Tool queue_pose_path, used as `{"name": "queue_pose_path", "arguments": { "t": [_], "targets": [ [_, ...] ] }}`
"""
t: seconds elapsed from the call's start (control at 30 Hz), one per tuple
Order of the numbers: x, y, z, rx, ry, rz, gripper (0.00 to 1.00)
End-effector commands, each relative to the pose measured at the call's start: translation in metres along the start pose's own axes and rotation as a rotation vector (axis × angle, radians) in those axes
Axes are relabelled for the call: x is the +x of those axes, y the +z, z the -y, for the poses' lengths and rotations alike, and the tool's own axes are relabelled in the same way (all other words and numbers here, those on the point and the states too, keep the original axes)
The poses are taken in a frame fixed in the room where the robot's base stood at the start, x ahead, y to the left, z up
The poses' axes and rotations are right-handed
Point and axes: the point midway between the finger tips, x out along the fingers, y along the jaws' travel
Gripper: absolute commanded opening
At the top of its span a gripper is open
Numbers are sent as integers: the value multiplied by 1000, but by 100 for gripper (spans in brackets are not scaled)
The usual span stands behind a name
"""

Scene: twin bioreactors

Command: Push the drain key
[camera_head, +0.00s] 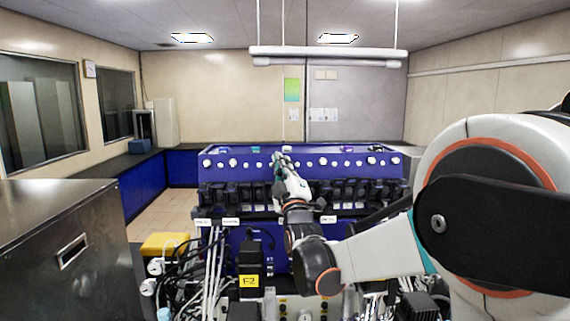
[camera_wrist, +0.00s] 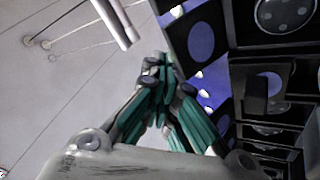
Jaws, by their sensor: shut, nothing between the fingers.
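My gripper (camera_head: 281,160), with teal-sided fingers, is in front of the blue bioreactor panel (camera_head: 232,154), near its middle. In the wrist view my gripper (camera_wrist: 161,68) is shut, its fingertips together with nothing between them. Dark units with round blue-grey discs (camera_wrist: 201,41) lie to the right of the fingers there. The drain key cannot be told apart from the other controls in either view. My arm hides part of the panel's middle. Whether the fingertips touch anything cannot be told.
A row of white knobs (camera_head: 233,162) runs along the panel, above several black units (camera_head: 350,192). A steel cabinet (camera_head: 62,240) stands at the front left. Cables and tubes (camera_head: 205,275) crowd the lower middle. A yellow box (camera_head: 165,244) sits beside them. Open floor (camera_head: 160,205) shows behind.

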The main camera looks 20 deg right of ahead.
Motion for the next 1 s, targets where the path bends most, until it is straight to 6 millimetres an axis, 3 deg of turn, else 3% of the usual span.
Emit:
{"name": "queue_pose_path", "arguments": {
  "t": [1.0],
  "targets": [
    [6, 4, 4, 0, 0, 0, 0]
  ]
}}
